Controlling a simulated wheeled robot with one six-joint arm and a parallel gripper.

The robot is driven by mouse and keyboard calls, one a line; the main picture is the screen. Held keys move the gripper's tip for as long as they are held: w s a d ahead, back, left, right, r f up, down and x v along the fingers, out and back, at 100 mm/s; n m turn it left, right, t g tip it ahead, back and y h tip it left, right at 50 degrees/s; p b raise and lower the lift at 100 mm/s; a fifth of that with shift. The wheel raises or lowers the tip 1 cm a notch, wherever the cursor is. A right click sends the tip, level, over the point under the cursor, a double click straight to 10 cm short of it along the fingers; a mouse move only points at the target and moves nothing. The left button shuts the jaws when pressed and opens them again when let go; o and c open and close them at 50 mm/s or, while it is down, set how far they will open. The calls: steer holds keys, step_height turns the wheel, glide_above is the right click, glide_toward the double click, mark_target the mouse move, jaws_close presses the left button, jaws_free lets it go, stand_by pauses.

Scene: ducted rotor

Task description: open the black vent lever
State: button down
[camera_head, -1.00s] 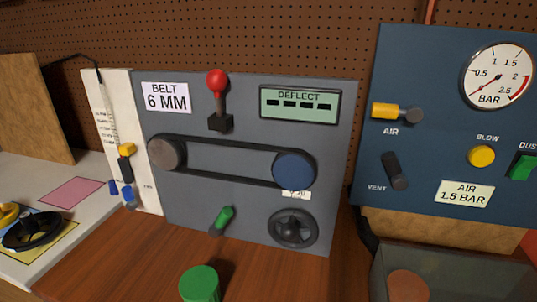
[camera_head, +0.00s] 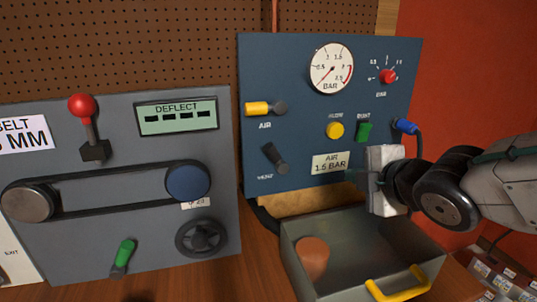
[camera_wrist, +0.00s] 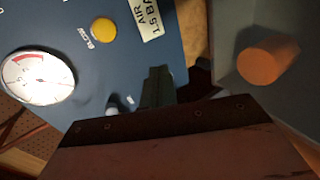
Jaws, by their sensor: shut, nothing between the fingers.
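The black vent lever (camera_head: 275,158) is on the lower left of the blue panel (camera_head: 300,110) in the head view, beside the VENT label. It is tilted, with its upper end to the left and its lower end to the right. I cannot make it out in the wrist view. My gripper (camera_head: 355,176) is at the right of the head view, in front of the panel's lower right and well to the right of the lever. Its fingers are shut and empty, apart from the lever. In the wrist view the dark fingers (camera_wrist: 156,87) show near the middle.
A yellow AIR lever (camera_head: 260,108) sits above the vent lever. A yellow BLOW button (camera_head: 335,130), green switch (camera_head: 364,131) and blue plug (camera_head: 405,126) are to its right. An open grey bin (camera_head: 335,282) with an orange cylinder (camera_head: 313,258) stands below. The belt panel (camera_head: 120,230) is left.

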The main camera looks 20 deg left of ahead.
mark_target(274, 156)
steer(key=s+a+r+n+g+y, duration=0.1)
steer(key=s+a+n+y, duration=0.15)
steer(key=a+n, duration=0.35)
steer(key=s+a+n+g+y, duration=0.2)
steer(key=a+n+y, duration=0.2)
steer(key=a, duration=0.4)
steer(key=x, duration=0.9)
steer(key=shift+w+d+r, duration=0.4)
steer(key=shift+w+d, duration=0.2)
steer(key=shift+w, duration=0.1)
steer(key=shift+w+d+r, duration=0.45)
steer(key=shift+w+d, duration=0.1)
steer(key=shift+w, duration=0.15)
steer(key=shift+a+r+y, duration=0.1)
steer(key=shift+y, duration=0.25)
